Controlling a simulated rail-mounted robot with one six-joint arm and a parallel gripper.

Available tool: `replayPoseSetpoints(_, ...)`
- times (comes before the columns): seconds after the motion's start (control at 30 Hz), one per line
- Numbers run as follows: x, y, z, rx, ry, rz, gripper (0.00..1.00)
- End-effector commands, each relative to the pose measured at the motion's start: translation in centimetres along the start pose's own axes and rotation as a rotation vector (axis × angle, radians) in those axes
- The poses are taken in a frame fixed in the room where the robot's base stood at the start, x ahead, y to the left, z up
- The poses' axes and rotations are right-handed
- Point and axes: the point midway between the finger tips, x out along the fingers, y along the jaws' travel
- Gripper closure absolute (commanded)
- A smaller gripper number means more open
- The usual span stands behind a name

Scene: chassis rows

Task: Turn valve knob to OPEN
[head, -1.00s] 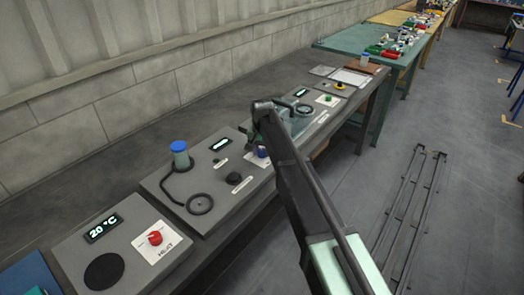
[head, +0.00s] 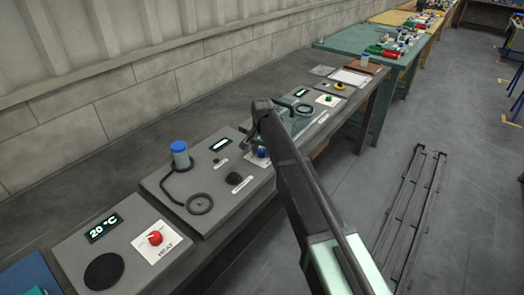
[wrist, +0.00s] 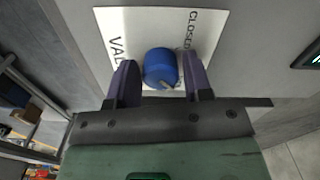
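The blue valve knob (wrist: 160,66) stands on a white label plate (wrist: 125,20) in the wrist view. "CLOSED" reads at its upper right and "VAL" at its left; the rest of the lettering is hidden. A pale mark shows on the knob's lower edge. My gripper (wrist: 160,78) has its two dark fingers apart, one on each side of the knob, with narrow gaps showing. Whether either finger touches it is unclear. In the head view the knob (head: 262,153) shows small beside my arm, which hides most of the gripper.
Grey panels line the bench. Farther along are a green button (head: 328,98) and a yellow one (head: 339,85). The floor at right holds dark rails (head: 412,215).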

Motion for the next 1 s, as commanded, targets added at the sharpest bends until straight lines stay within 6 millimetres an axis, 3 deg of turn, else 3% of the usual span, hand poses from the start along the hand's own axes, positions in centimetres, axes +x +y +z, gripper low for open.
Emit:
replayPoseSetpoints(0.1,0.0,0.0,0.0,0.0,0.0,0.0,0.39)
replayPoseSetpoints(0.43,-0.7,0.0,0.0,-0.001,0.001,0.0,0.39)
replayPoseSetpoints(0.57,-3.0,0.0,0.0,-0.001,0.001,0.0,0.39)
replayPoseSetpoints(0.8,-9.1,0.0,0.0,-0.001,0.0,0.0,0.39)
replayPoseSetpoints(1.0,-11.2,0.0,0.0,-0.001,0.0,0.0,0.39)
